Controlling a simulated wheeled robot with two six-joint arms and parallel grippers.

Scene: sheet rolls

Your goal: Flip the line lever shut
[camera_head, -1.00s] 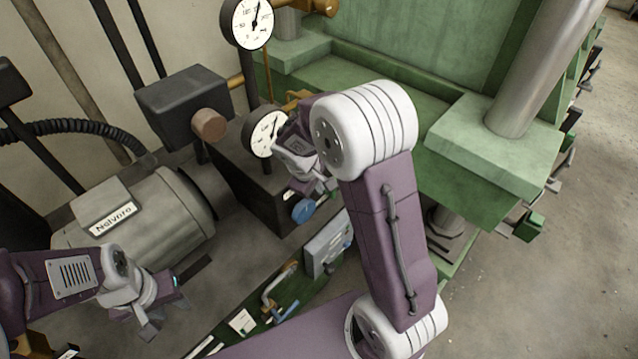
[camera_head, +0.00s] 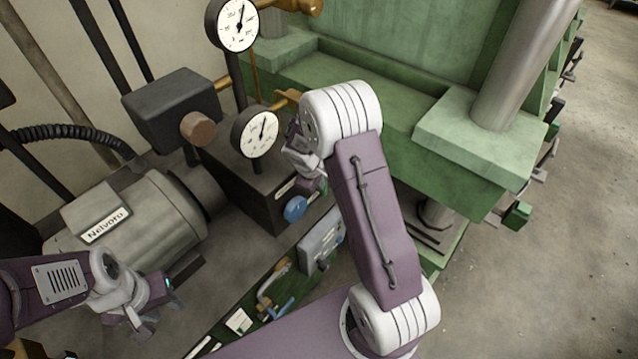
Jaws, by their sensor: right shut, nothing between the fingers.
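A lever with a blue handle (camera_head: 281,309) sits beside bent brass-coloured pipework on the low green panel. A round blue knob (camera_head: 295,208) is on the front of the dark block. I cannot tell for sure which of them is the line lever. My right gripper (camera_head: 315,184) is shut and empty, close to the block's right edge, above and right of the blue knob. The white wrist and purple arm partly hide it. I cannot tell whether it touches anything. My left gripper (camera_head: 150,312) hangs low in front of the motor, away from both blue handles; its finger gap is unclear.
Two dial gauges, an upper one (camera_head: 238,25) and a lower one (camera_head: 256,135), stand by the dark block (camera_head: 248,190). A grey motor (camera_head: 135,222) is at left. A grey box (camera_head: 321,240) sits near the blue knob.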

